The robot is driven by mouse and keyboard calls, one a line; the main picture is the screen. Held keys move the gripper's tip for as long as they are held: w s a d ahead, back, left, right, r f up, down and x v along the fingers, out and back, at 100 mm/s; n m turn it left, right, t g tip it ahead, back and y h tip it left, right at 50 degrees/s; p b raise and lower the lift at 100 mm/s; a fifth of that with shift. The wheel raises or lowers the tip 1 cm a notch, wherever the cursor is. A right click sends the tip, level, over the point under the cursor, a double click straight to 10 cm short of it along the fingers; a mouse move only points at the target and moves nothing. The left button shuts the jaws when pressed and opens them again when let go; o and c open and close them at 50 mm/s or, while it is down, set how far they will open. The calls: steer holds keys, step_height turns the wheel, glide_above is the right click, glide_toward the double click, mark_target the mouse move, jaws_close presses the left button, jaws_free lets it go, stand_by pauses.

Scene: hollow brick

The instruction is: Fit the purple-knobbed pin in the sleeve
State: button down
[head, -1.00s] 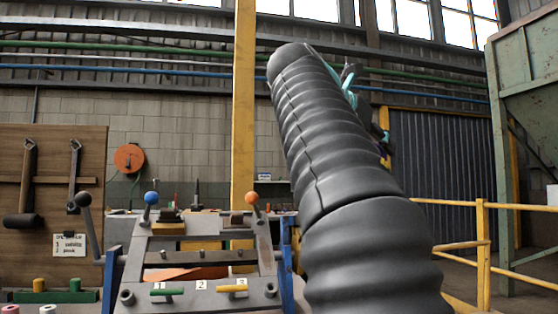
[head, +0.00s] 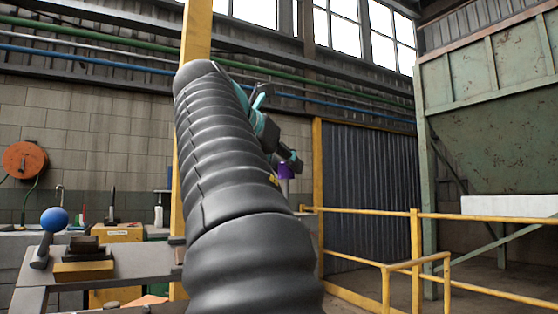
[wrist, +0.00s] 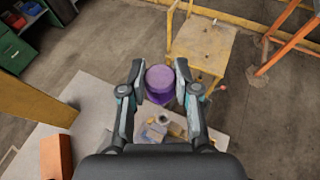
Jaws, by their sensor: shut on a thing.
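My gripper (wrist: 160,74) is shut on the purple-knobbed pin (wrist: 160,82), with one finger on each side of the knob in the wrist view. In the head view my gripper (head: 289,158) is high, right of my arm, with the purple knob (head: 285,171) just below it. The pin's shank is hidden beneath the knob in the wrist view. I cannot identify the sleeve. A small pale ring-like shape (wrist: 164,118) shows below the knob in the wrist view, but it is too small to name.
A grey sloped bench frame (head: 100,270) with a blue-ball lever (head: 54,219) stands lower left, partly hidden by my arm. Yellow railings (head: 415,240) stand at the right. A yellowish stand (wrist: 203,45) and an orange-brown block (wrist: 57,160) show in the wrist view.

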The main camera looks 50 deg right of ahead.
mark_target(286, 194)
steer(key=shift+f, duration=2.3)
steer(key=shift+s+a+f, duration=0.1)
steer(key=shift+a+f, duration=0.15)
steer(key=shift+f, duration=0.2)
steer(key=shift+f+b, duration=1.75)
steer(key=shift+f, duration=0.75)
steer(key=c, duration=0.8)
jaws_free()
steer(key=shift+o, duration=0.2)
steer(key=v, duration=1.2)
